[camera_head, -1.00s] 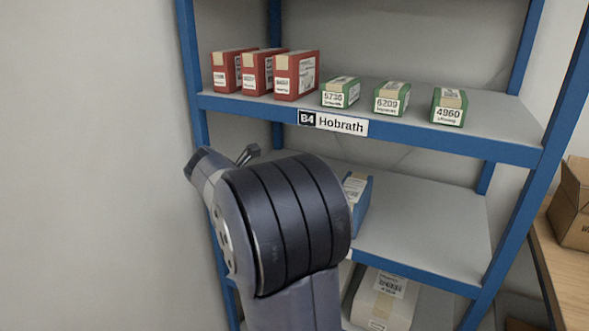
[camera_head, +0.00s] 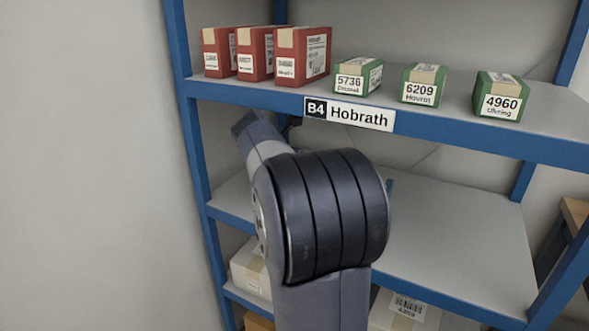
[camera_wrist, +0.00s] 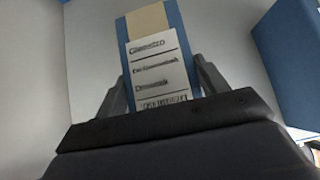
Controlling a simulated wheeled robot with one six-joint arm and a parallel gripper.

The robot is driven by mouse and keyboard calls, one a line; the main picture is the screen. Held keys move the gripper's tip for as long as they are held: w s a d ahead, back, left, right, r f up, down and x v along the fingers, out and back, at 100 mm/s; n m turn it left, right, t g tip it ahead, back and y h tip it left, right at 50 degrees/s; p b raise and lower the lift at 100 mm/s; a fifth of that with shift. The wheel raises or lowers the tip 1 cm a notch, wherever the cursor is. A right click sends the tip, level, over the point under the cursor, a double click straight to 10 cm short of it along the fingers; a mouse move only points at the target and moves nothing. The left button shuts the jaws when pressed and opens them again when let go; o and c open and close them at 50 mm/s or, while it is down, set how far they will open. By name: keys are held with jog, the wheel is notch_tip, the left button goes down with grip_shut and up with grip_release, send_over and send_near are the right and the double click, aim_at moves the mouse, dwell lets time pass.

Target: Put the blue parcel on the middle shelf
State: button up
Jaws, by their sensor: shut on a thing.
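The blue parcel (camera_wrist: 160,68), with a tan tape strip and a white label, is between the fingers of my gripper (camera_wrist: 160,90) in the wrist view. My gripper is shut on it. In the head view my arm hides the gripper and nearly all of the parcel; only a thin blue sliver shows at the arm's right edge. I cannot tell whether the parcel touches the shelf.
The top shelf (camera_head: 420,118) holds red boxes (camera_head: 302,55) on the left and green boxes (camera_head: 500,97) on the right, above a "B4 Hobrath" sign (camera_head: 349,114). White boxes (camera_head: 251,268) stand on the lower shelf. Blue posts (camera_head: 192,140) bound the rack.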

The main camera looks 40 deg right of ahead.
jog(key=shift+w+d+f+b, duration=0.1)
jog(key=shift+d+f+b, duration=0.15)
jog(key=shift+d+b, duration=0.1)
jog(key=shift+a+b, duration=0.3)
jog(key=shift+a, duration=0.05)
jog(key=o, duration=1.5)
jog(key=shift+f, duration=0.1)
jog(key=shift+r, duration=0.2)
jog(key=p+v, duration=0.2)
jog(key=v, duration=0.5)
jog(key=shift+s+a+r, duration=0.1)
jog(key=shift+s+a, duration=0.05)
jog(key=shift+s, duration=0.05)
